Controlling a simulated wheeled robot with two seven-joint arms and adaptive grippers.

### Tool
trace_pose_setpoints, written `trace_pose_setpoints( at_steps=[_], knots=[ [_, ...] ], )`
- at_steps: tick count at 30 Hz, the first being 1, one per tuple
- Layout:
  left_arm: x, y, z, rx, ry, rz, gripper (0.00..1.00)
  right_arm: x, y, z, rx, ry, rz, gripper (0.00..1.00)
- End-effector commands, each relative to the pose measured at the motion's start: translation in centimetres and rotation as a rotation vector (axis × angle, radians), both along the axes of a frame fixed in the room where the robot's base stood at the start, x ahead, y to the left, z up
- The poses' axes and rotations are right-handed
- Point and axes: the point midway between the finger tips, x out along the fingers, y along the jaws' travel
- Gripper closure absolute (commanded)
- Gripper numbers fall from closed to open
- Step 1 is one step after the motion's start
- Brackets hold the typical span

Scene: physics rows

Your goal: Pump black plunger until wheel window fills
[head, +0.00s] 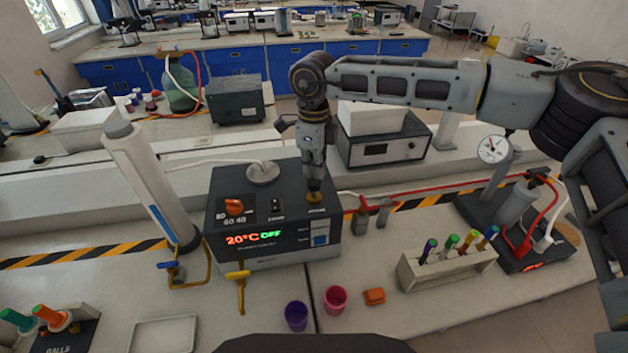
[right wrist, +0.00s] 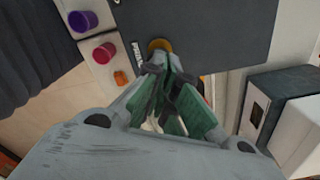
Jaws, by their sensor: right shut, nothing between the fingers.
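The dark box unit (head: 275,255) stands on the bench, its display reading 20°C OFF. A yellow-brown round collar (head: 314,198) sits on its top right; it also shows in the right wrist view (right wrist: 160,45). My right gripper (head: 314,184) points straight down over this collar, shut and empty, its tips at or just above it. I cannot tell if they touch. A black plunger is not clearly visible; the fingers cover the collar's middle. A small window with a blue lower part (head: 320,240) is on the front right; I cannot make out a wheel. My left gripper is not in view.
An orange knob (head: 234,207) and a grey cap with a hose (head: 262,172) are on the box top. Purple (head: 296,316) and pink (head: 336,299) cups and an orange block (head: 374,296) stand in front. A tube rack (head: 450,265) is at right, a tall white cylinder (head: 150,180) at left.

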Motion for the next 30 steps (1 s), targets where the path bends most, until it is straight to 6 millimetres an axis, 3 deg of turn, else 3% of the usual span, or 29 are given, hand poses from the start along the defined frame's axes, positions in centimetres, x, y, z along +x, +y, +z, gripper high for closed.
trace_pose_setpoints(
  at_steps=[30],
  knots=[
    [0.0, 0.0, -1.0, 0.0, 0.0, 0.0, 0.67, 0.0, 0.0, -1.2, 0.0, 0.001, 0.0, 1.0]
  ],
)
